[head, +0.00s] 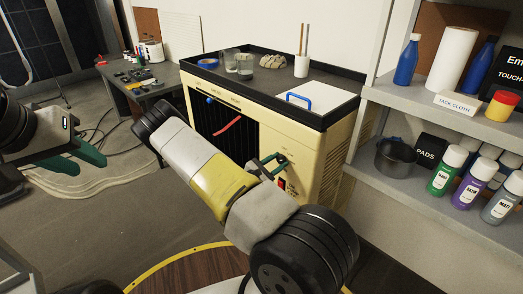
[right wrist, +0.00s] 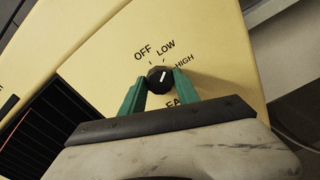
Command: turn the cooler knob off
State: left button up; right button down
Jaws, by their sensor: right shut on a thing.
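The cooler (head: 325,155) is a cream cabinet with a dark slatted front and a black-rimmed top. Its black knob (right wrist: 158,77) shows in the right wrist view, under the printed words OFF, LOW and HIGH. The knob's white mark points up and slightly right, away from OFF; the exact setting is hard to read. My right gripper (right wrist: 160,88) has a green finger on each side of the knob and is shut on it. In the head view the right gripper (head: 272,164) is at the cooler's front panel, hiding the knob. My left gripper (head: 80,158) is open and empty at the left.
A shelf (head: 425,100) with bottles, cans and a pot (head: 396,157) stands close on the right. A dark workbench (head: 150,90) is behind left.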

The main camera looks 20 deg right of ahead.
jog(key=n, duration=0.5)
jog(key=shift+n, duration=0.3)
jog(key=n, duration=0.5)
dwell(0.4)
jog(key=c, duration=0.9)
grip_release()
jog(key=shift+a, duration=0.15)
jog(key=v, duration=0.7)
jog(key=shift+s+a, duration=0.15)
jog(key=shift+a, duration=0.1)
